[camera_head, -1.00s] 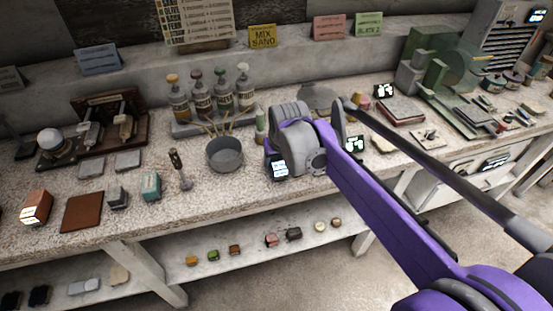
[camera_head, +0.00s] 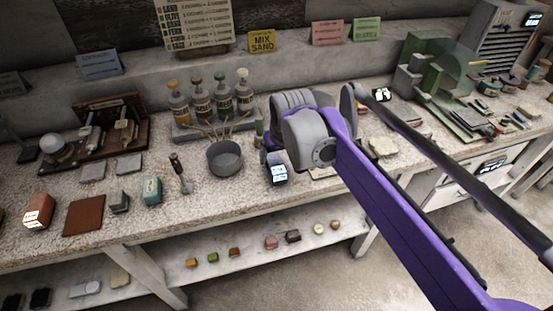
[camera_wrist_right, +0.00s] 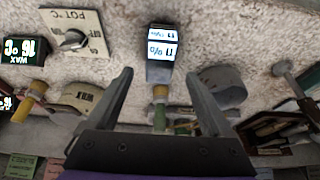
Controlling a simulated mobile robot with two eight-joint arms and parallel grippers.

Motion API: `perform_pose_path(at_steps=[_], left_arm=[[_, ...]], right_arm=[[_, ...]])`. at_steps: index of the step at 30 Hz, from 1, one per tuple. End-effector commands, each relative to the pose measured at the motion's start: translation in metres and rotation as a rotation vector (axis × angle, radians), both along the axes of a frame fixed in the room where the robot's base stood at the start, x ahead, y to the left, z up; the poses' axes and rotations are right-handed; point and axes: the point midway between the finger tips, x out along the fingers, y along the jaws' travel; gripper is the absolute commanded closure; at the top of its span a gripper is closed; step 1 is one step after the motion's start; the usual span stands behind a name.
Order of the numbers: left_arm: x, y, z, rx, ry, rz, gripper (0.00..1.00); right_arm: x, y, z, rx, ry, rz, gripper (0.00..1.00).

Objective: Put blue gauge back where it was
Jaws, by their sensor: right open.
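A small block gauge with a lit white-blue display (camera_head: 278,173) stands on the bench near the front edge, right of the grey bowl. Its body colour is hard to tell. In the right wrist view the gauge (camera_wrist_right: 160,56) is ahead of my right gripper (camera_wrist_right: 164,78), roughly centred between the fingertips. The two fingers are wide apart with nothing held between them. In the head view my right gripper (camera_head: 270,157) is largely hidden behind its own wrist, close beside the gauge. My left gripper is not in view.
The grey bowl (camera_head: 224,158) with sticks is left of the gauge. Several bottles (camera_head: 222,97) stand behind it. A dial box marked POT °C (camera_wrist_right: 75,38) and another lit display (camera_wrist_right: 20,48) are near my right gripper. A shelf (camera_head: 230,262) with small blocks is below.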

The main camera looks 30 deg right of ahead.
Motion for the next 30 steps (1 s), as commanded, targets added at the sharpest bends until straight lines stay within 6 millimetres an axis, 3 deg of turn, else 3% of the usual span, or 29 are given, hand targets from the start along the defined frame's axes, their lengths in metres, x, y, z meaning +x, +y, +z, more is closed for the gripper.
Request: perform_pose_path(at_steps=[3, 9, 17, 20, 24, 30], left_arm=[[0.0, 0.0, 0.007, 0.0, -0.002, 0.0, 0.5], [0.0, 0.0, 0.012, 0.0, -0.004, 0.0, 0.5], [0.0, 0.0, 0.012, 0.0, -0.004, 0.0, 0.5], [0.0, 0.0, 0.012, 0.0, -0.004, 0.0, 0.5], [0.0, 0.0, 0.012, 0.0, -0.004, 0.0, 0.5], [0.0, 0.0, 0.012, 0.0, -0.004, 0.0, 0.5]], right_arm=[[-0.01, 0.002, 0.025, 0.0, 0.0, 0.0, 0.15], [-0.02, 0.005, 0.049, 0.0, 0.0, 0.0, 0.15], [-0.028, 0.01, 0.049, 0.0, -0.001, 0.009, 0.15], [-0.052, 0.027, 0.026, 0.0, -0.004, 0.043, 0.15], [-0.109, 0.06, -0.031, -0.001, -0.015, 0.119, 0.15], [-0.185, 0.09, -0.107, -0.003, -0.027, 0.208, 0.15]])
